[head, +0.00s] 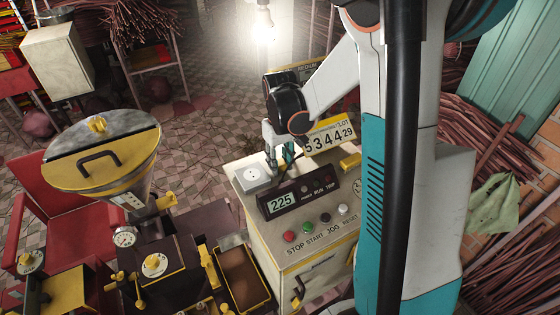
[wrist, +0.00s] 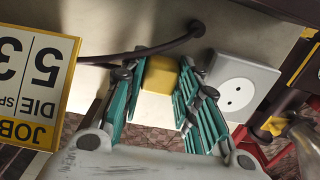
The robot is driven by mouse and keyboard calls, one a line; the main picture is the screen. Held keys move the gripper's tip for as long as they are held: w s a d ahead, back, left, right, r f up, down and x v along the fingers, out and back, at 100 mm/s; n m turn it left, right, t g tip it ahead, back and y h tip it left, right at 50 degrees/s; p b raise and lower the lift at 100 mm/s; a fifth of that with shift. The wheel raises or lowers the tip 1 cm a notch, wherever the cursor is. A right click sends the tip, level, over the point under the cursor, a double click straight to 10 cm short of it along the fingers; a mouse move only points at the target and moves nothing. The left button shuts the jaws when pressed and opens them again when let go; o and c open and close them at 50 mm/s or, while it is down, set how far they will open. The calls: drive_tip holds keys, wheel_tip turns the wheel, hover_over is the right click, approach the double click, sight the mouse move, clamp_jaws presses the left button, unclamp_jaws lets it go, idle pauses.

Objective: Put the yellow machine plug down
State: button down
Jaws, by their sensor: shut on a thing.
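My gripper (head: 279,160) points down over the back of the pale control cabinet (head: 262,222), just behind and right of the white socket (head: 254,177). In the wrist view its teal fingers (wrist: 160,95) are shut on the yellow machine plug (wrist: 160,77). The plug is hidden by the fingers in the head view. A dark cord (wrist: 150,50) runs near the plug to a round fitting. The socket also shows in the wrist view (wrist: 238,86), beside the right finger and apart from the plug. I cannot tell whether the plug touches the cabinet top.
A number placard (head: 330,136) stands right of my gripper. A display box (head: 297,197) reading 225 and several buttons (head: 307,228) are at the cabinet's front. An extruder with a yellow-lidded hopper (head: 118,165) stands left. A lit bulb (head: 263,28) hangs behind.

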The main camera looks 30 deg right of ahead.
sight(280, 162)
drive_tip(key=shift+f, duration=0.3)
drive_tip(key=c, duration=1.2)
unclamp_jaws()
drive_tip(key=shift+r+p, duration=0.3)
drive_tip(key=shift+r, duration=0.25)
wheel_tip(280, 162, up, 12)
drive_tip(key=shift+r+p, duration=0.1)
drive_tip(key=shift+p, duration=0.9)
